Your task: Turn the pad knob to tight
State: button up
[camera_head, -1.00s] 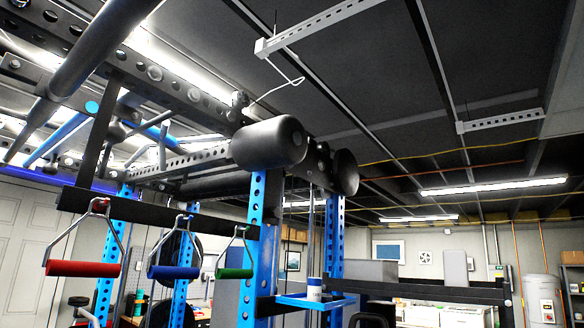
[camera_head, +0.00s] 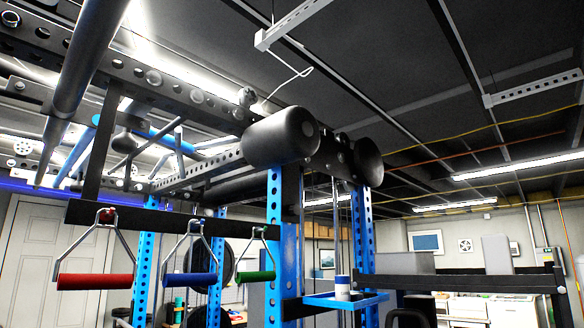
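A black cylindrical roller pad (camera_head: 280,138) sticks out from the top of a blue and black rack, at the middle of the view. Another dark round pad end (camera_head: 367,157) shows to its right. A small dark knob-like piece (camera_head: 246,97) sits on the perforated beam just above and left of the roller; I cannot tell whether it is the pad knob or how tight it is. My gripper is not in view.
A blue rack upright (camera_head: 273,245) stands below the roller. Red (camera_head: 95,281), blue (camera_head: 189,279) and green (camera_head: 256,276) handles hang from a black bar at left. A blue tray (camera_head: 345,300) holds a small canister (camera_head: 342,284). A ceiling light (camera_head: 515,165) is at right.

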aim_at(294, 209)
jog(key=i, duration=0.85)
jog(key=u, duration=0.05)
